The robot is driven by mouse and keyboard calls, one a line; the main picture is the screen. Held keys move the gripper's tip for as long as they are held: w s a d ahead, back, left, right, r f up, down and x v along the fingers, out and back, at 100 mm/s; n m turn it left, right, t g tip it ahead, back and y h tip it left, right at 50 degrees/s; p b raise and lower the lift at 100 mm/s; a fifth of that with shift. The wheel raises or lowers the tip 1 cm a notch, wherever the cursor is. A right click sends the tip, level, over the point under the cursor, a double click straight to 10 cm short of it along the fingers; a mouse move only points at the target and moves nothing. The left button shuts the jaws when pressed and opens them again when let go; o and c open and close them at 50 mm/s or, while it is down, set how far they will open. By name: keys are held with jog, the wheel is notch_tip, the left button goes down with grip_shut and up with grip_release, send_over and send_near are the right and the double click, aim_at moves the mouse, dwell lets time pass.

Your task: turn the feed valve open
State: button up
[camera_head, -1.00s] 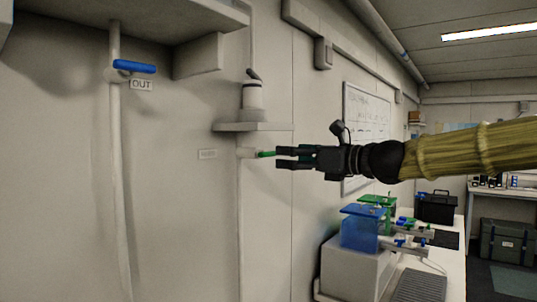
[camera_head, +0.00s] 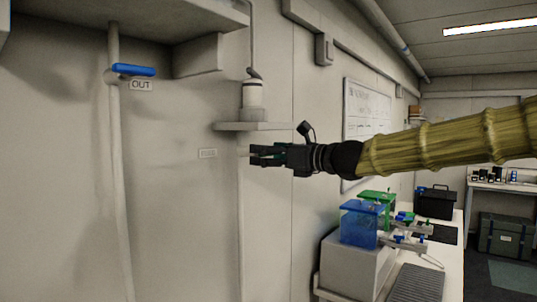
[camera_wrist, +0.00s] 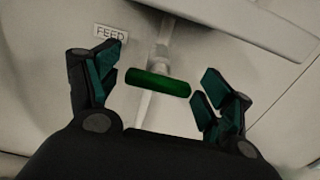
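The feed valve's green handle (camera_wrist: 158,83) lies almost level across the picture in the wrist view, on a pale pipe (camera_wrist: 163,40) beside the FEED label (camera_wrist: 110,33). My gripper (camera_head: 254,156) is at the wall below a small shelf in the head view, where its fingers hide the handle. In the wrist view my gripper (camera_wrist: 160,76) is open, with one finger off each end of the handle.
A small shelf (camera_head: 228,126) with a white cylinder (camera_head: 252,95) is just above my gripper. A blue valve handle (camera_head: 134,70) marked OUT is on a pipe at the left. A bench with a blue box (camera_head: 360,228) stands below my arm at the right.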

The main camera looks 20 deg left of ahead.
jog(key=c, duration=0.9)
jog(key=shift+f+b, duration=0.1)
jog(key=shift+b, duration=0.3)
jog(key=n+b, duration=0.2)
jog(key=b, duration=0.1)
jog(key=shift+f+n, duration=0.15)
jog(key=shift+n, duration=0.25)
jog(key=n+b, duration=0.5)
jog(key=shift+n, duration=0.3)
jog(key=n+b, duration=0.3)
jog(key=n, duration=0.1)
jog(key=n+b, duration=0.3)
jog(key=n, duration=0.2)
jog(key=shift+r, duration=0.2)
jog(key=shift+n+b, duration=0.3)
jog(key=shift+n, duration=0.1)
